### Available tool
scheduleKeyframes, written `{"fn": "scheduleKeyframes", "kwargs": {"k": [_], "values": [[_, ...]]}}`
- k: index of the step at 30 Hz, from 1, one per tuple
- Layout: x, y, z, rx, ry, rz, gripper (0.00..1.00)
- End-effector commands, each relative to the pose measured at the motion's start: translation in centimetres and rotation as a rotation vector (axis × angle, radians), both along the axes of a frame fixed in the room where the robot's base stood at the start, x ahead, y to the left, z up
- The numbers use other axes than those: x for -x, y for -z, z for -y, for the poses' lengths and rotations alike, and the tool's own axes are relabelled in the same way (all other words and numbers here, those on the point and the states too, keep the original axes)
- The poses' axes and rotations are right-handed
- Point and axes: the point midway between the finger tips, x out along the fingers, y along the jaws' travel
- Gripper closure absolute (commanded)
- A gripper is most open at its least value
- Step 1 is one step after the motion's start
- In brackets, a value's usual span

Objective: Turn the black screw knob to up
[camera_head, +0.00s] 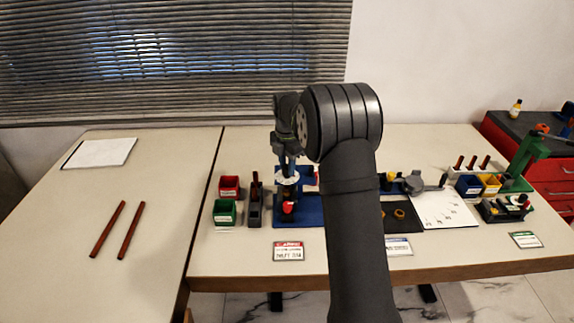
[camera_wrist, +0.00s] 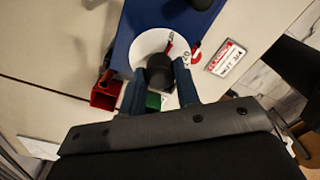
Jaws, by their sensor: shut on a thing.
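The black screw knob (camera_wrist: 158,70) shows in the wrist view between the two blue fingers of my gripper (camera_wrist: 160,80), which is shut on it. A white round dial (camera_wrist: 148,44) lies behind the knob, with a red pointer-like mark near its top right. The knob's own pointing direction cannot be read. In the head view my gripper (camera_head: 289,160) reaches down over the blue rig (camera_head: 310,212) and its white dial (camera_head: 290,177). The knob itself is hidden there by the gripper.
A red bin (camera_head: 229,187) and a green bin (camera_head: 224,212) stand left of the rig, beside a dark block with upright handles (camera_head: 254,205). A label card (camera_head: 288,251) lies in front. My arm covers part of the right side. Two red rods (camera_head: 118,230) lie on the left table.

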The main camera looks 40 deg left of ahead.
Motion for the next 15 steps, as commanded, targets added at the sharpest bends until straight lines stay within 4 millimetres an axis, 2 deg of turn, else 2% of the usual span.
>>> {"fn": "scheduleKeyframes", "kwargs": {"k": [6,15], "values": [[-0.01,-0.25,-0.13,-0.005,-0.085,0.002,0.93],[-0.01,-0.26,-0.13,-0.005,-0.124,0.002,0.93]]}}
